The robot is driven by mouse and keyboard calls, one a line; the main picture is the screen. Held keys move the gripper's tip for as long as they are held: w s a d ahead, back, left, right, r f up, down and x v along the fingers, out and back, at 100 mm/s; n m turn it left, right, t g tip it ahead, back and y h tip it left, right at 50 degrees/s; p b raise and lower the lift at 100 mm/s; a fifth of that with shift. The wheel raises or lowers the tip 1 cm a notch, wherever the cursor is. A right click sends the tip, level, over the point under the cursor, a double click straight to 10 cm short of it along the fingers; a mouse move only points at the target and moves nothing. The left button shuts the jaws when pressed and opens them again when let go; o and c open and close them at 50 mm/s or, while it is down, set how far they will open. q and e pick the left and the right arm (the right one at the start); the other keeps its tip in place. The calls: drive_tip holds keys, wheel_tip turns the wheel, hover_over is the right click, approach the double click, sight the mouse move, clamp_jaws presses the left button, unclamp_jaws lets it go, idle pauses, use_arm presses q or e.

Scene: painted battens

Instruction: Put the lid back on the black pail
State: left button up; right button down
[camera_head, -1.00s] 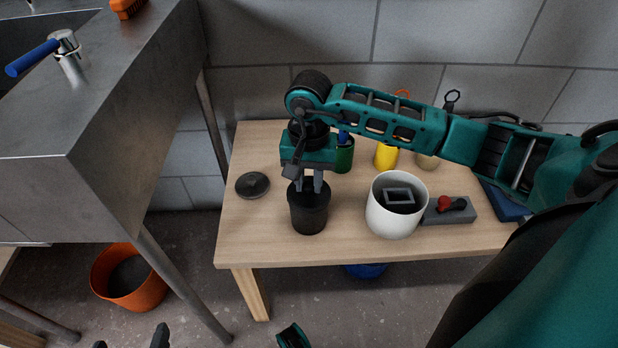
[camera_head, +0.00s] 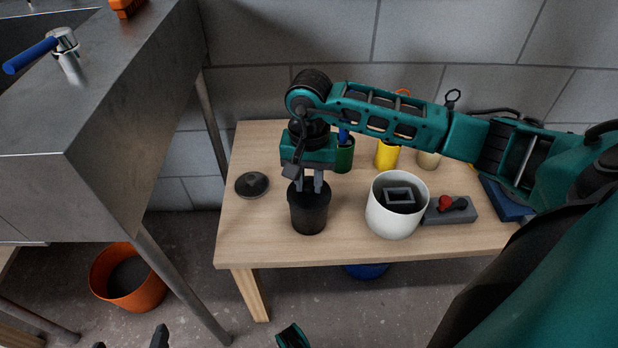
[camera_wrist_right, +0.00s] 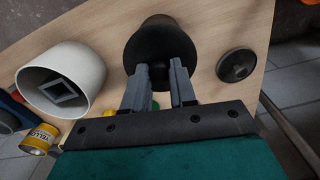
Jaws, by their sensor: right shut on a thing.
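The black pail (camera_head: 309,217) stands upright on the wooden table, and it also shows in the right wrist view (camera_wrist_right: 160,28). My right gripper (camera_head: 315,188) points straight down at the pail's mouth, its fingers a small gap apart. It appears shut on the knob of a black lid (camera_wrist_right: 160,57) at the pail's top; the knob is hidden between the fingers. I cannot tell whether this lid sits fully on the rim. A second dark round lid (camera_head: 252,184) with a knob lies flat on the table, left of the pail. My left gripper (camera_head: 132,341) is open and empty at the bottom edge.
A white pot (camera_head: 394,222) holding a grey square piece stands right of the pail. A grey block with a red knob (camera_head: 450,212) is beside it. Green (camera_head: 344,157) and yellow (camera_head: 386,155) cans stand behind. A metal sink (camera_head: 110,120) is at left; an orange bucket (camera_head: 150,290) is below.

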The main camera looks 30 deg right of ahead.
drive_tip(key=c, duration=0.8)
unclamp_jaws()
drive_tip(key=shift+o, duration=0.2)
drive_tip(key=o, duration=0.4)
drive_tip(key=shift+r+p, duration=2.3)
drive_tip(key=shift+r, duration=1.25)
drive_tip(key=shift+c, duration=0.3)
